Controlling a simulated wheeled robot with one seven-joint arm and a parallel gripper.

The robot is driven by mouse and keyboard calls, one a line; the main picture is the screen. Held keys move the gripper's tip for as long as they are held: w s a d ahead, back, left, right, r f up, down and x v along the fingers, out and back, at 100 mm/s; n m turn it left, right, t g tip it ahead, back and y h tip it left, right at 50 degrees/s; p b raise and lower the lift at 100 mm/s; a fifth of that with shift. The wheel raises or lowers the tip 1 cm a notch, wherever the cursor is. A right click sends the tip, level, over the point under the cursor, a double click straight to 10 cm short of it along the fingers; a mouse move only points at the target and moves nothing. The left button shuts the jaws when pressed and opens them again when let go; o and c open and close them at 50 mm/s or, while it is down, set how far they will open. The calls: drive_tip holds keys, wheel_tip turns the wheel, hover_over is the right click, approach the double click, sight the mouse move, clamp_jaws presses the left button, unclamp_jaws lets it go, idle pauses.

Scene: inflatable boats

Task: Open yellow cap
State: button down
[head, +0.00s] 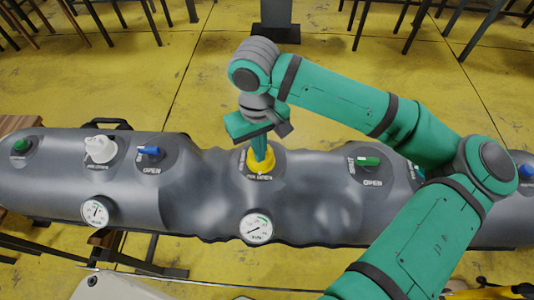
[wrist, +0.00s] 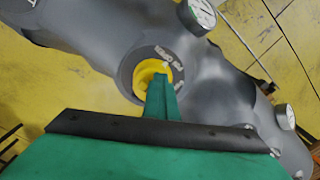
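The yellow cap (head: 262,160) sits on a dark round patch on top of the grey inflatable tube (head: 205,190), near the middle of the head view. It also shows in the wrist view (wrist: 148,72), inside a lettered dark ring. My gripper (head: 260,150) points down at the cap from above. In the wrist view the green fingers of my gripper (wrist: 160,85) appear close together, with their tips at the cap. The fingers partly hide the cap. I cannot tell whether they are closed on it or only touching it.
A pressure gauge (head: 257,228) is just in front of the cap, and another gauge (head: 98,210) is at the left. A white valve (head: 100,149), blue handle (head: 149,151), green handle (head: 368,161) and another green handle (head: 21,146) stand along the tube. Yellow floor lies behind.

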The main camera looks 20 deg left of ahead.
drive_tip(key=shift+w+a+r, duration=0.2)
drive_tip(key=shift+w+r, duration=0.05)
drive_tip(key=shift+w, duration=0.35)
drive_tip(key=shift+w+a+r, duration=0.15)
drive_tip(key=shift+w+r, duration=0.15)
drive_tip(key=shift+w, duration=0.3)
drive_tip(key=shift+w+a+r, duration=0.2)
drive_tip(key=shift+w+r, duration=0.05)
drive_tip(key=shift+w, duration=0.35)
drive_tip(key=shift+s+d+r, duration=0.1)
drive_tip(key=shift+s+d, duration=0.1)
drive_tip(key=shift+s+r, duration=0.15)
drive_tip(key=shift+s, duration=0.1)
drive_tip(key=shift+s+a+r, duration=0.2)
drive_tip(key=shift+s+a, duration=0.05)
drive_tip(key=shift+a, duration=0.2)
drive_tip(key=shift+s+r, duration=0.1)
drive_tip(key=shift+r, duration=0.05)
drive_tip(key=shift+s+d+r, duration=0.65)
drive_tip(key=shift+s+r, duration=0.05)
drive_tip(key=shift+s, duration=0.1)
drive_tip(key=shift+s+d+r, duration=0.2)
drive_tip(key=shift+s+r, duration=0.3)
drive_tip(key=shift+s, duration=0.1)
drive_tip(key=shift+s+d+r, duration=0.2)
drive_tip(key=shift+s+r, duration=0.25)
drive_tip(key=shift+s, duration=0.15)
